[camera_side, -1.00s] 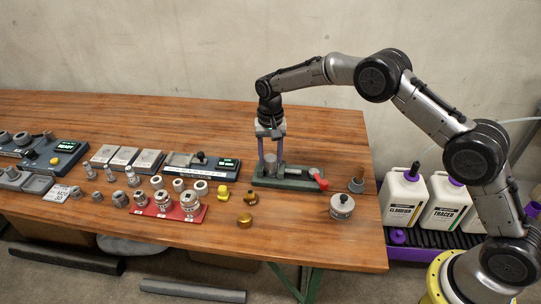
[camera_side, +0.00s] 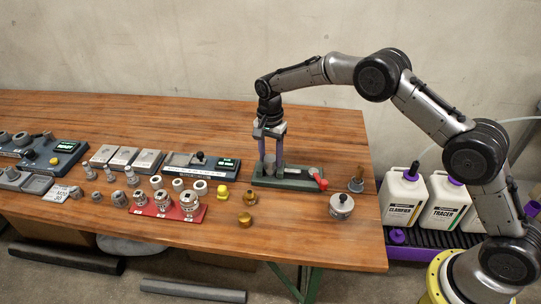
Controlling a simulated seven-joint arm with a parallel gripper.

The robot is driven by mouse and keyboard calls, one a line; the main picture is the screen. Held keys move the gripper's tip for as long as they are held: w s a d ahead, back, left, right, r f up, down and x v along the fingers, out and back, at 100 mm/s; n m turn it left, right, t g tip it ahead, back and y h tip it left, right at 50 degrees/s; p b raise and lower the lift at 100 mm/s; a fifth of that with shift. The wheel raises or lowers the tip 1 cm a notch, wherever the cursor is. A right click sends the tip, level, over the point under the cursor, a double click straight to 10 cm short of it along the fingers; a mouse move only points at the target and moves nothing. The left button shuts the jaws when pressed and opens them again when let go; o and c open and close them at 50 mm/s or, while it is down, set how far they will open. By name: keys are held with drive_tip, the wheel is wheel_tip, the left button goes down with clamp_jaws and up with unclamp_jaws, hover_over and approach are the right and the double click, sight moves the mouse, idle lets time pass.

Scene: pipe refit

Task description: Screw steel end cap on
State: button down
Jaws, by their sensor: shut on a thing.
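A grey steel cylindrical part (camera_side: 269,166) stands upright at the left end of a green vise (camera_side: 262,181) with a red-tipped handle. My gripper (camera_side: 270,160) points straight down over it, with its purple fingers on either side of the part's top. The gripper is shut on the steel end cap at the top of this part. The cap is mostly hidden by the fingers, and I cannot make out the seam between it and the piece below.
A grey round fitting with a black knob (camera_side: 341,204) and a brown peg (camera_side: 356,181) stand to the right. Brass and yellow caps (camera_side: 245,219) lie in front. A red tray (camera_side: 174,212) of fittings is to the left.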

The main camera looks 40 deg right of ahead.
drive_tip(key=m, duration=0.5)
drive_tip(key=shift+w, duration=0.25)
drive_tip(key=shift+m, duration=0.5)
drive_tip(key=m, duration=0.2)
drive_tip(key=shift+m, duration=0.3)
drive_tip(key=m, duration=0.3)
drive_tip(key=shift+m, duration=0.9)
drive_tip(key=m, duration=0.4)
drive_tip(key=shift+f+m, duration=0.1)
drive_tip(key=shift+m, duration=0.2)
